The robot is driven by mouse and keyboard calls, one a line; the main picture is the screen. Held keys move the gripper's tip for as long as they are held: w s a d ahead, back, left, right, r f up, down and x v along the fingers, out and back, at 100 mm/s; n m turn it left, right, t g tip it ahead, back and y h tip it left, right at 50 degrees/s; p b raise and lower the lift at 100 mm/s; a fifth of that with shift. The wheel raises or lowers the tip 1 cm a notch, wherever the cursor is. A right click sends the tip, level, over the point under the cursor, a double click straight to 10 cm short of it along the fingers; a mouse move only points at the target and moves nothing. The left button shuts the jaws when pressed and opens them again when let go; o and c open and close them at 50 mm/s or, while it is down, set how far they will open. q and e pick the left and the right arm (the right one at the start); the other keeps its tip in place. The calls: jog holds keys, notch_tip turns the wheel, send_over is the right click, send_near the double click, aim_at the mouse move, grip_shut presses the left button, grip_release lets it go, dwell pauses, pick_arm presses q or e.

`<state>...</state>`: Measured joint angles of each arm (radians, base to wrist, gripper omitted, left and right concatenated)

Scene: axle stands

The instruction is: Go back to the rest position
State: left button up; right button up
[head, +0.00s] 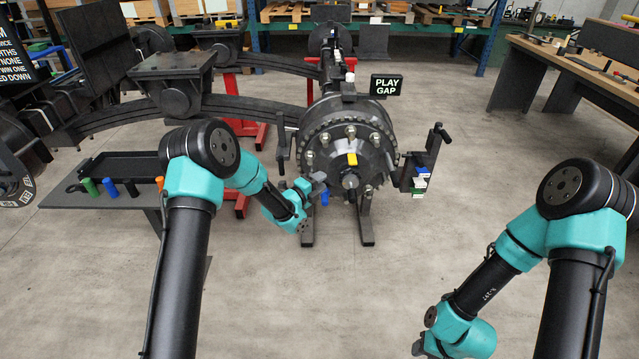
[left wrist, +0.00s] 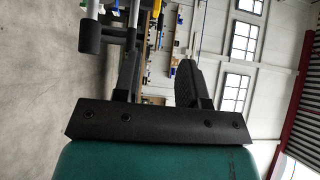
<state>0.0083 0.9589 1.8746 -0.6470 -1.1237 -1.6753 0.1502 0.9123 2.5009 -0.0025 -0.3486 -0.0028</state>
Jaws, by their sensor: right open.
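My left gripper (head: 318,186) is in front of the wheel hub (head: 346,150), low and to its left, beside a small blue piece (head: 325,197). In the left wrist view its two dark fingers (left wrist: 157,75) stand apart with nothing visible held between them. My right gripper (head: 418,348) is low at the bottom edge of the head view, over bare floor. Only a small dark part of it shows; it is open, and its fingertips are mostly out of view.
A grey side table (head: 85,198) with several coloured handles stands at left. A bracket (head: 420,165) with green and white pieces is right of the hub. Red stands (head: 245,135) are behind. A workbench (head: 575,65) is at far right. Floor between the arms is clear.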

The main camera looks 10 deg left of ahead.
pick_arm(q)
jog(key=shift+s+f, duration=0.1)
dwell(0.4)
jog(key=s+a+f+n+g+y, duration=0.3)
jog(key=s+f+n, duration=0.4)
jog(key=s+f, duration=0.15)
jog(key=s+a+f+n+g+y, duration=0.2)
jog(key=s+a+f+n+g, duration=0.1)
jog(key=s+f+n, duration=0.55)
jog(key=s+a+f+n+g, duration=0.1)
jog(key=s+n+g, duration=0.3)
jog(key=s, duration=0.8)
jog(key=s+a+f+n+g+y, duration=0.1)
jog(key=s+a+f+n+g, duration=0.1)
jog(key=s+n+g, duration=0.2)
jog(key=s+n, duration=0.3)
jog(key=s, duration=0.4)
jog(key=shift+s+f+y, duration=0.25)
jog(key=shift+s+y, duration=0.05)
jog(key=shift+s, duration=0.1)
jog(key=shift+o, duration=0.2)
